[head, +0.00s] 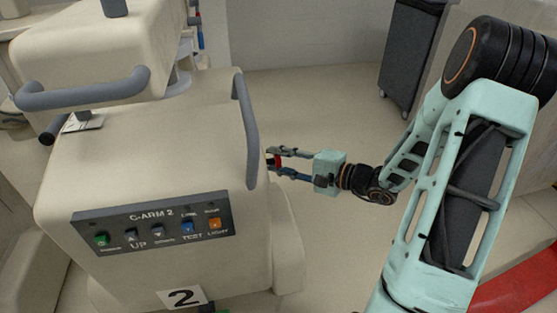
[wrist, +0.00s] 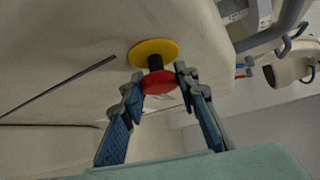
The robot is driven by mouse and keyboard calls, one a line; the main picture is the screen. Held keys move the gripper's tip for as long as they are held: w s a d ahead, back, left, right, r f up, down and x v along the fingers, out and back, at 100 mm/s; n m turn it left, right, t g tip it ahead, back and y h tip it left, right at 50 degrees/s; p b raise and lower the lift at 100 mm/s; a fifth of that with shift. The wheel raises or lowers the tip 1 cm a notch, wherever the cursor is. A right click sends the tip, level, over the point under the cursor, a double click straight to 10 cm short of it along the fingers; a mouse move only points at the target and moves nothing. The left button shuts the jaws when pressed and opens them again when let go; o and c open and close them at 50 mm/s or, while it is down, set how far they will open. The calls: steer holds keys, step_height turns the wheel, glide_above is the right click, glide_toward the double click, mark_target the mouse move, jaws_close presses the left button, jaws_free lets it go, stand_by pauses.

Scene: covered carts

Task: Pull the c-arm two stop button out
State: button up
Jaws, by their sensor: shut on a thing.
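The C-arm 2 unit (head: 150,175) is a cream cart with a dark control panel (head: 152,227) labelled "C-ARM 2". Its stop button (wrist: 159,82) has a red round cap on a black stem over a yellow disc (wrist: 153,52) on the cart's side. In the head view a bit of red shows between my fingers beside the cart's right side. My gripper (wrist: 160,86) is shut on the red cap, one finger on each side of it. The black stem shows between cap and disc.
A grey handle bar (head: 246,130) curves down the cart's right edge, close to my gripper. A dark wheeled cart (head: 408,55) stands at the back right. The floor right of the C-arm cart is mostly free. A red strip (head: 520,285) lies at the lower right.

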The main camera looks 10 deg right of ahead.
jaws_close()
steer(key=shift+d+b, duration=0.3)
steer(key=shift+d, duration=0.65)
steer(key=o, duration=1.1)
jaws_free()
steer(key=shift+d, duration=0.1)
steer(key=shift+c, duration=0.2)
steer(key=v, duration=1.2)
